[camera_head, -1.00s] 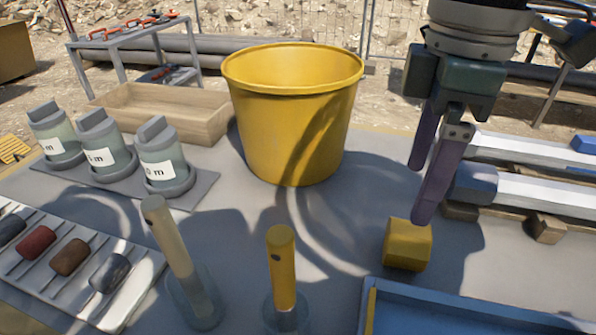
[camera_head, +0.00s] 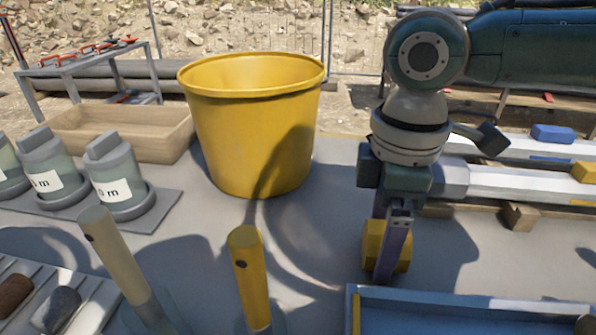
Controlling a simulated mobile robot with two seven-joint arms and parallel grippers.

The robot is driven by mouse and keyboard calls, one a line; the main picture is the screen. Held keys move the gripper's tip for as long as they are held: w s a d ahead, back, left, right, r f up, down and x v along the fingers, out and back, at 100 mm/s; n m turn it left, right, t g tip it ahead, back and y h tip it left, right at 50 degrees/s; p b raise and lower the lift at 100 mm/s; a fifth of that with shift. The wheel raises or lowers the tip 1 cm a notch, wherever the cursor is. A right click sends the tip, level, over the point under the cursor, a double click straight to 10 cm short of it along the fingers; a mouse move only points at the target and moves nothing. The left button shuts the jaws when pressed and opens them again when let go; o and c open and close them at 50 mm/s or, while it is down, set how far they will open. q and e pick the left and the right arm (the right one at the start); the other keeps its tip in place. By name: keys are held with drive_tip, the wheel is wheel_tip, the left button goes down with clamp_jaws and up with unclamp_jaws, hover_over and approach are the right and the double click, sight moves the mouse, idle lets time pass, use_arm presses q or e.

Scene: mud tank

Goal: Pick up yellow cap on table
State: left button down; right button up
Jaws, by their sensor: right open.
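The yellow cap (camera_head: 372,246), a short faceted block, lies on the grey table (camera_head: 300,235) right of centre, just behind the blue tray's edge. My right gripper (camera_head: 386,268) points down over it with its jaws open. One finger passes in front of the cap and hides part of it; the other finger is mostly hidden. I cannot tell whether the fingers touch the cap. My left gripper is not in view.
A yellow bucket (camera_head: 253,125) stands behind, left of the cap. A blue tray (camera_head: 450,300) lies in front. Two upright cylinders, beige (camera_head: 112,255) and yellow (camera_head: 250,280), stand at the front. Lidded jars (camera_head: 118,180) are left; white bars (camera_head: 520,180) lie right.

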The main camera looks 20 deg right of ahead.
drive_tip(key=shift+c, duration=0.2)
drive_tip(key=c, duration=1.1)
drive_tip(key=shift+r, duration=0.1)
